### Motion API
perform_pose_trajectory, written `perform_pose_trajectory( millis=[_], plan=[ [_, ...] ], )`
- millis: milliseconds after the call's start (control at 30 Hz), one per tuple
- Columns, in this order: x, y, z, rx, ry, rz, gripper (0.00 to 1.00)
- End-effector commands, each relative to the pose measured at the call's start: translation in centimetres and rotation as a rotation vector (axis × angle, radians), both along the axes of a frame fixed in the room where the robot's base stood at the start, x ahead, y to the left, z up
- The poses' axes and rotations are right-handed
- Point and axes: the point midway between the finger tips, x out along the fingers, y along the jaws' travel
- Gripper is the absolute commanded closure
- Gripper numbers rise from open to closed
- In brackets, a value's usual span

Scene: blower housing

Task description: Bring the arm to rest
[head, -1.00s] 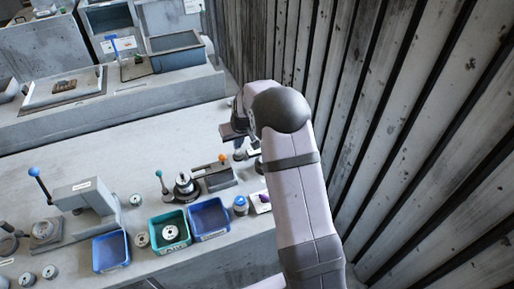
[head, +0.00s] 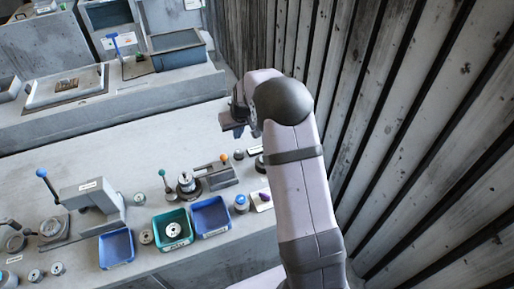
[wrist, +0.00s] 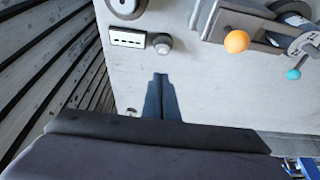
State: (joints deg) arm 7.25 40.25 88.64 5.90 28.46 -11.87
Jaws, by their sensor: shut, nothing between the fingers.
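My gripper (head: 237,130) is raised above the right part of the grey bench (head: 75,160), near the slatted wall. In the wrist view my gripper (wrist: 161,76) shows with its two dark fingers pressed together and nothing between them. It points down toward bare bench and touches nothing that I can see. My arm link hides part of the bench's right end in the head view.
A fixture with an orange knob (wrist: 236,41) stands near the gripper. A teal bin (head: 172,230) and blue bins (head: 210,217) line the front edge. A lever press (head: 88,205) stands at left. The slatted wall (head: 400,120) bounds the right.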

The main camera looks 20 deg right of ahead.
Motion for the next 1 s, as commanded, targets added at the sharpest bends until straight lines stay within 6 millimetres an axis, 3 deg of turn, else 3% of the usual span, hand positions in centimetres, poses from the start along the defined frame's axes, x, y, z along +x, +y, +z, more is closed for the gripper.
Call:
perform_pose_trajectory(
  millis=[267,367,467,567,700,900,1000],
  plan=[
    [-0.5,0.2,0.2,0.001,0.007,0.001,1.0],
    [-2.0,0.7,0.8,0.004,0.026,0.004,1.0],
    [-4.7,1.6,1.6,0.008,0.06,0.004,1.0],
    [-8.7,2.7,2.6,0.013,0.108,0.006,1.0],
    [-15.7,4.1,3.7,0.014,0.189,0.009,1.0],
    [-25.7,5.5,4.0,0.01,0.298,0.009,1.0],
    [-29.7,5.8,3.8,0.006,0.34,0.008,1.0]
  ],
)
